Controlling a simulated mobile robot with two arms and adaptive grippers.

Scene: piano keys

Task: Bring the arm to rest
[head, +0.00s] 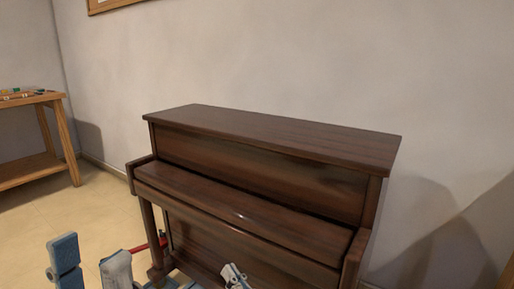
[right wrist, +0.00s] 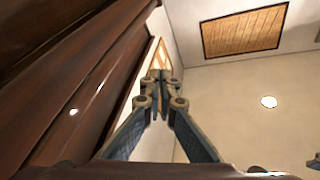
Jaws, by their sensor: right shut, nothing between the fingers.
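A dark brown upright piano (head: 270,150) stands against the wall in the head view. Its key cover (head: 240,205) is down and no keys show. My left gripper (head: 91,262) is at the bottom left of the head view, its two blue-grey fingers apart with nothing seen between them. My right gripper (head: 235,276) shows only its tip at the bottom edge, in front of the piano's lower part. In the right wrist view the right gripper (right wrist: 161,78) has its fingertips together and empty, with dark piano wood (right wrist: 65,75) close on the left. Most of both arms is hidden.
A wooden table (head: 40,97) with small coloured items stands at the far left. Bare floor (head: 85,220) lies between it and the piano. A light wall (head: 300,60) is behind the piano. A framed wood panel (right wrist: 243,30) shows high in the right wrist view.

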